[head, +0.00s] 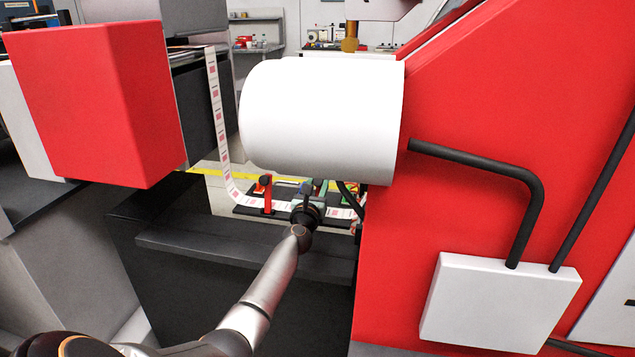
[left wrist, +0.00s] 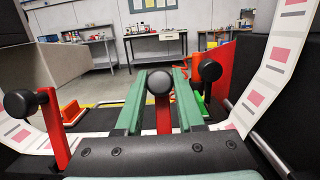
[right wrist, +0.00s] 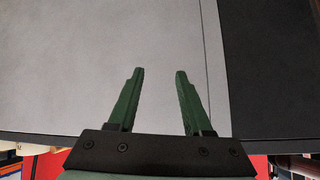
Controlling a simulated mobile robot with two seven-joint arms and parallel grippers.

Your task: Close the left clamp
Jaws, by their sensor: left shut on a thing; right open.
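In the left wrist view, a red lever with a black knob (left wrist: 159,82) stands between the green fingers of my left gripper (left wrist: 162,78), which is shut on it. A second red lever (left wrist: 53,130) with a black knob stands upright to the left, apart from the gripper. A third black knob (left wrist: 209,70) is to the right, behind the right finger. In the head view my left gripper (head: 305,205) is at the clamp plate and hides the held lever; the left red lever (head: 267,198) shows beside it. My right gripper (right wrist: 157,75) is open and empty over a grey surface.
The printed label strip (head: 217,120) runs down and across the clamp plate (head: 245,212). A big white roll (head: 320,120) hangs above my left gripper. A red box (head: 95,100) is on the left and a red machine side (head: 500,130) on the right. A dark ledge (head: 210,245) lies in front.

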